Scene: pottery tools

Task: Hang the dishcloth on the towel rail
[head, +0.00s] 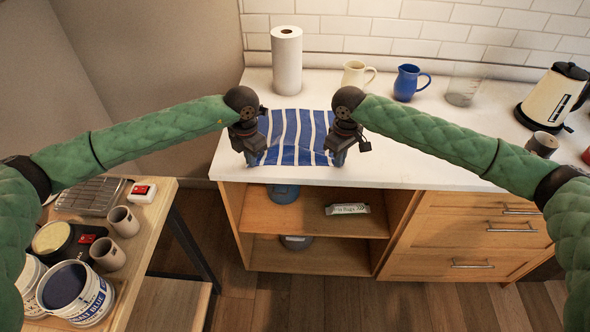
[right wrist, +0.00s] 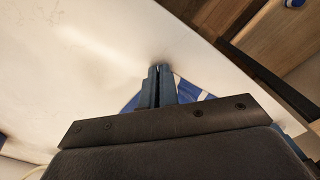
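The dishcloth (head: 291,135), blue with white stripes, is spread over the worktop near its front edge. My left gripper (head: 253,158) is at the cloth's near left corner; its fingers are too small and dark to tell if they are shut. My right gripper (head: 338,157) is at the near right corner. In the right wrist view its fingers (right wrist: 160,72) are almost together, with blue and white cloth (right wrist: 187,91) showing on both sides of them; they look shut on the cloth. No towel rail can be made out in either view.
On the white worktop (head: 400,165) stand a paper towel roll (head: 287,62), a cream jug (head: 355,75), a blue jug (head: 407,83), a glass (head: 462,90) and a kettle (head: 553,97). Open shelves (head: 300,215) and drawers (head: 470,235) are below. A side table (head: 150,215) holds pots and cups.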

